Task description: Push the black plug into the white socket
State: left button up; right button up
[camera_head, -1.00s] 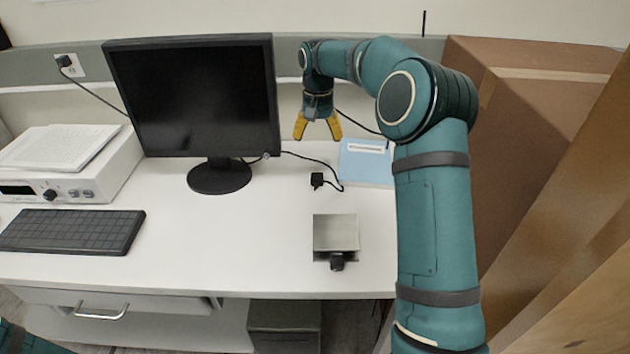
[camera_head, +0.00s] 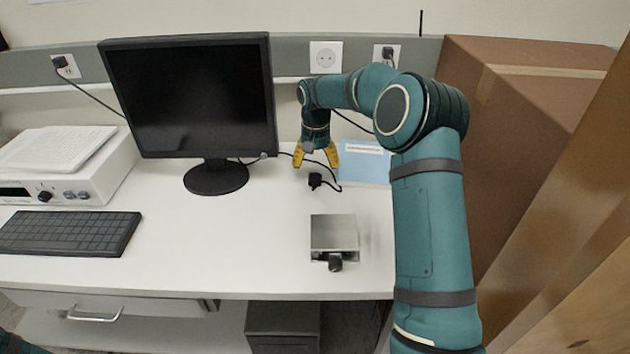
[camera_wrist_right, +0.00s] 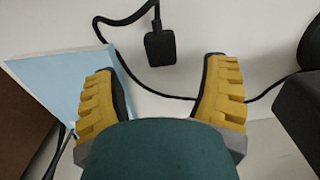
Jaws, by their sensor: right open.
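The black plug (camera_head: 315,180) lies on the white desk with its cable curling behind it. The white socket (camera_head: 326,58) is on the grey wall strip, to the right of the monitor, and looks empty. Part of the cable passes under the gripper. At the lower left edge of the head view only a bit of my left arm shows, without its gripper.
A monitor (camera_head: 190,95) stands left of my right arm. A blue book (camera_head: 365,165) lies right of the gripper. A metal box (camera_head: 334,232) sits nearer the front edge. Another outlet (camera_head: 387,56) holds a plug. A large brown cardboard box (camera_head: 520,110) is at the right.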

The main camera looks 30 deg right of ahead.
aim_at(315, 177)
jog(key=shift+f, duration=0.1)
jog(key=shift+s+a+f+b, duration=0.1)
jog(key=shift+f+b, duration=0.25)
jog(key=shift+f, duration=0.95)
jog(key=shift+a+f+b, duration=0.1)
jog(key=shift+f+b, duration=0.2)
jog(key=shift+f, duration=0.95)
jog(key=shift+d, duration=0.1)
jog(key=c, duration=1.2)
